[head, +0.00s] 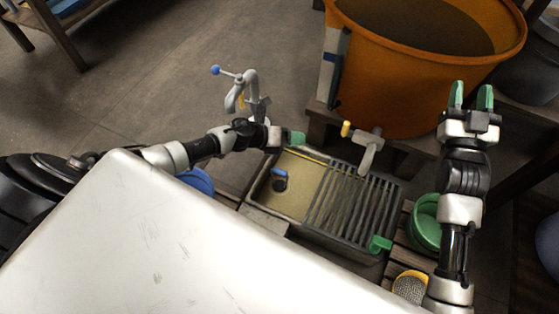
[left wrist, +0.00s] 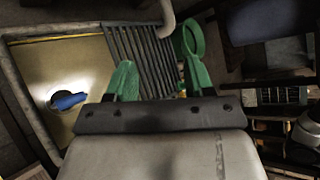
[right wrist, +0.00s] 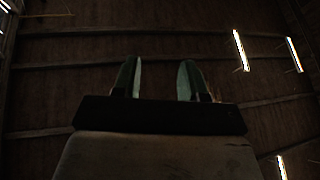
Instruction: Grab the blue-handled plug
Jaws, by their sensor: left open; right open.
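The blue-handled plug (head: 280,179) sits in the left, open part of the sink basin, a dark round body with a blue handle on top. In the left wrist view the plug (left wrist: 68,101) is at the left, apart from the fingers. My left gripper (head: 297,138) is above the basin's far edge, beyond the plug and a little right of it. In the left wrist view its green fingers (left wrist: 158,80) are apart with nothing held between them. My right gripper (head: 471,97) points up at the right, far from the plug, open and empty; its fingers (right wrist: 157,80) also show in the right wrist view.
The basin (head: 254,195) has a slatted rack (head: 345,207) over its right part. An orange tub (head: 400,95) with a yellow-ended spout (head: 368,147) stands behind. A green bucket (head: 425,228) is at right.

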